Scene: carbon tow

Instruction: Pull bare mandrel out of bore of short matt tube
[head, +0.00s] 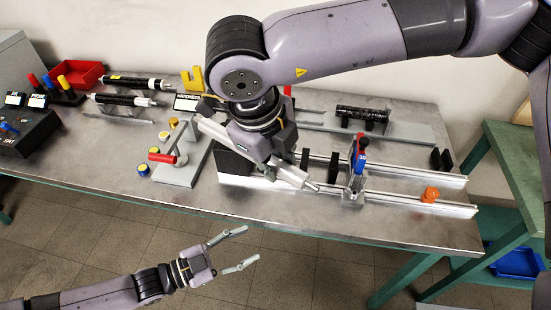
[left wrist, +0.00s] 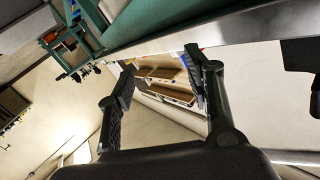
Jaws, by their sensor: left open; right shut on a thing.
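My right gripper (head: 278,165) is shut on a pale metal rod, which looks like the bare mandrel (head: 299,180). The rod slants across under the gripper, above the table, and the gripper hides its middle. No tube shows on its visible parts. Two dark tubes (head: 118,99) (head: 128,81) with pale ends lie on rests at the back left. A short black mottled tube (head: 361,113) lies on a stand at the back right. I cannot tell which is the short matt tube. My left gripper (head: 240,248) is open and empty in front of the table, over the floor.
A rail rig (head: 400,202) with a blue-and-red clamp (head: 358,155) and an orange piece (head: 430,194) fills the right front. A grey fixture with a red handle (head: 161,157) stands left of it. A red bin (head: 78,74) is at the back left.

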